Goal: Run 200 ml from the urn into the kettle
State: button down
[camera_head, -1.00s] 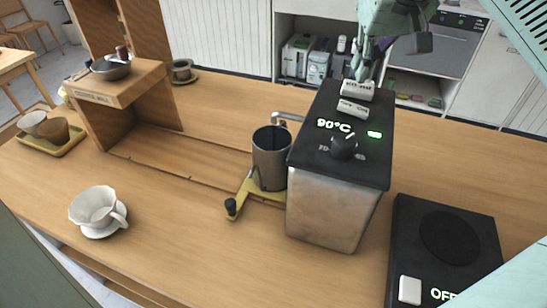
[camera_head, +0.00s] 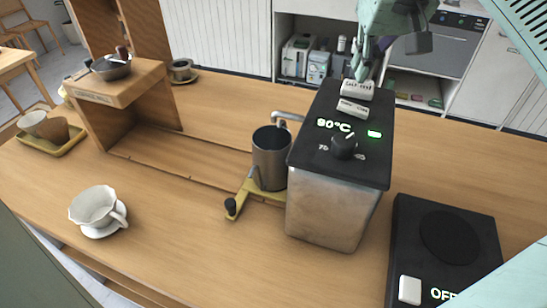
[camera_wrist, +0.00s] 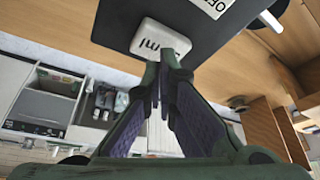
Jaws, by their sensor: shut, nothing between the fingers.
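The urn (camera_head: 325,205) is a steel box with a black top on the counter. Its top has a lit 90°C readout, a green light, a black knob (camera_head: 343,145) and two white buttons. The far button (camera_head: 356,90) bears a marking ending in "ml"; the near button is (camera_head: 352,108). A grey metal vessel, apparently the kettle (camera_head: 270,160), stands upright under the urn's spout (camera_head: 288,117). Its inside is dark and no stream is clear. My gripper (camera_wrist: 165,55) is shut and empty, its tips at the far button, touching or nearly so; it also shows in the head view (camera_head: 360,74).
A yellow piece with a black knob (camera_head: 232,207) lies by the vessel's base. A black hot plate (camera_head: 450,270) marked OFF is right of the urn. A white dripper (camera_head: 95,207), a wooden stand (camera_head: 120,85) and a yellow tray (camera_head: 62,148) are left. The middle left counter is clear.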

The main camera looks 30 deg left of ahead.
jog(key=shift+r, duration=2.5)
